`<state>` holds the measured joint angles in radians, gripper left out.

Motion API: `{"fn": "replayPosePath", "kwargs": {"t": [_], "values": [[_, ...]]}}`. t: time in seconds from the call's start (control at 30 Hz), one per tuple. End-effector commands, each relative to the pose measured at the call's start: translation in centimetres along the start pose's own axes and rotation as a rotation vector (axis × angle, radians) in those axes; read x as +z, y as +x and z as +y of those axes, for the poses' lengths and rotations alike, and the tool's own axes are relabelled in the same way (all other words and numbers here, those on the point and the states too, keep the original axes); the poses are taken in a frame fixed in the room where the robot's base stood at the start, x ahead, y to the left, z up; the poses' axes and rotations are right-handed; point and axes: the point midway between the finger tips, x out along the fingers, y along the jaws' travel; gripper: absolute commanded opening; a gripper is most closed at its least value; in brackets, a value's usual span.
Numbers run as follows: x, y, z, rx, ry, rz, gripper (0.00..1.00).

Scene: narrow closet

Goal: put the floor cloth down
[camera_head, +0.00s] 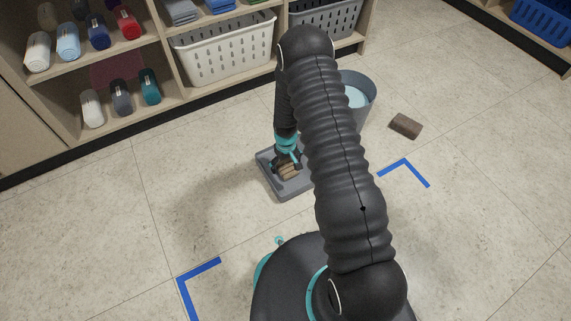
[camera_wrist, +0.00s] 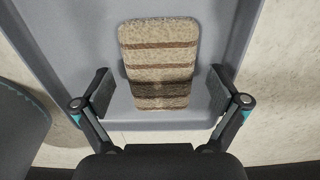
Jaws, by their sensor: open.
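The floor cloth (camera_wrist: 158,45), a beige folded pad with brown stripes, lies in a shallow grey tray (camera_wrist: 60,45) on the floor. In the head view, part of the cloth (camera_head: 289,172) shows inside the tray (camera_head: 291,194), below my gripper (camera_head: 287,160). In the wrist view, my gripper (camera_wrist: 160,92) is open, with one finger on each side of the cloth's near end. Gaps show between both fingers and the cloth. My arm hides part of the tray's right side in the head view.
A grey bucket (camera_head: 368,88) of pale blue liquid stands behind my arm. A brown block (camera_head: 406,125) lies on the floor to its right. Blue tape corners (camera_head: 404,163) mark the floor. Shelves with rolled towels and a white basket (camera_head: 222,50) line the back. Left floor is clear.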

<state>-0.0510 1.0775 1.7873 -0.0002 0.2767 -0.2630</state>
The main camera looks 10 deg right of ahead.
Motion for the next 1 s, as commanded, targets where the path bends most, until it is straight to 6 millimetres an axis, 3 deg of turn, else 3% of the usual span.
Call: {"fn": "replayPosePath", "kwargs": {"t": [0.5,0.87,1.0], "values": [[-0.1,-9.4,0.0,0.001,0.000,0.003,0.97],[-0.1,-13.1,0.1,0.002,0.004,0.008,0.97],[-0.2,-17.3,0.3,0.010,0.021,0.039,0.97]]}}
